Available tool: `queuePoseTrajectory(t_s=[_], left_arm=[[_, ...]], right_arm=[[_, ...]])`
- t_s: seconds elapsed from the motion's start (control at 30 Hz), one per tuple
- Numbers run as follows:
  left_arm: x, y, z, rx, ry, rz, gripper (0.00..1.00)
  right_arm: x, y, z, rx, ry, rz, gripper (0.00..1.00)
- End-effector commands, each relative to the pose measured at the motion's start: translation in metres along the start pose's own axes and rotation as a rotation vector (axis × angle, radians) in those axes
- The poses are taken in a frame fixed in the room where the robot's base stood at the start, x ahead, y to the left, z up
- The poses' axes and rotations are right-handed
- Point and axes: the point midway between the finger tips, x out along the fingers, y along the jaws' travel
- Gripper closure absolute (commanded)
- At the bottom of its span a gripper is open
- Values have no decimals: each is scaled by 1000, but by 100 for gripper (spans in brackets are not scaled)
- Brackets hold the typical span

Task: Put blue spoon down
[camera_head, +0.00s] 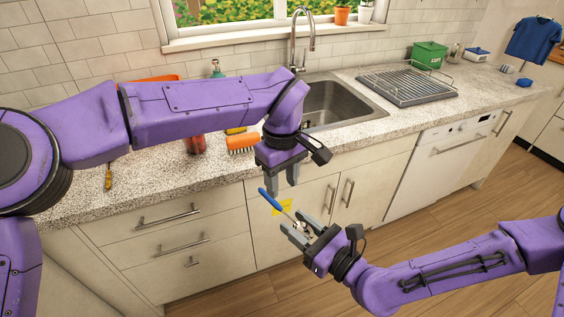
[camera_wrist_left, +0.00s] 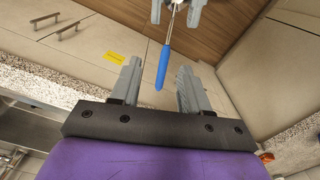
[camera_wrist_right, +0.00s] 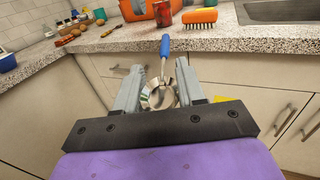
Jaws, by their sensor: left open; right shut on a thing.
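The blue spoon has a blue handle (camera_head: 268,198) and a round metal bowl. My right gripper (camera_head: 303,227) is shut on its metal end, in front of the cabinets below the counter level. In the right wrist view the metal bowl (camera_wrist_right: 158,97) is between the fingers and the handle points away toward the counter. My left gripper (camera_head: 284,180) is open and empty, just above the handle. In the left wrist view the blue handle (camera_wrist_left: 163,68) shows between and beyond the open fingers; I cannot tell whether they touch it.
The speckled counter (camera_head: 130,180) holds an orange brush (camera_head: 241,143), a red can (camera_wrist_right: 160,12) and an orange container (camera_head: 150,79). Behind are the sink (camera_head: 340,103), faucet (camera_head: 302,40), dish rack (camera_head: 405,86) and green box (camera_head: 430,53). The counter's front left is mostly clear.

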Motion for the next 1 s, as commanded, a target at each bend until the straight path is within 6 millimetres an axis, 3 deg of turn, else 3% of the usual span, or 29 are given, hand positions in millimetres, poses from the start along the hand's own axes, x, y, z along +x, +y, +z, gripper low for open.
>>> queuePoseTrajectory(t_s=[0.1, 0.3, 0.63, 0.67, 0.8, 0.9, 0.93, 1.0], left_arm=[[27, 0, 0, 1, -1, -3, 54], [55, 0, 0, -1, 1, -1, 54], [61, 0, -1, -1, 3, 1, 54], [61, 0, -1, -1, 3, 0, 57], [61, 0, -1, -1, 2, 0, 100], [61, 0, -1, -1, 2, 1, 100], [61, 0, -1, -2, 2, 1, 100], [61, 0, -1, -1, 2, 1, 100]], right_arm=[[0, 0, 0, 0, 0, 0, 91], [0, 0, 0, 0, 0, 0, 91], [0, 0, 0, 0, 0, 0, 91], [0, 0, 0, 0, 0, 0, 91], [0, 0, 0, 0, 0, 0, 90], [0, 0, 0, 0, 0, 1, 91], [0, 0, 0, 0, 0, 1, 52], [0, 1, 0, 0, 0, 2, 32]])
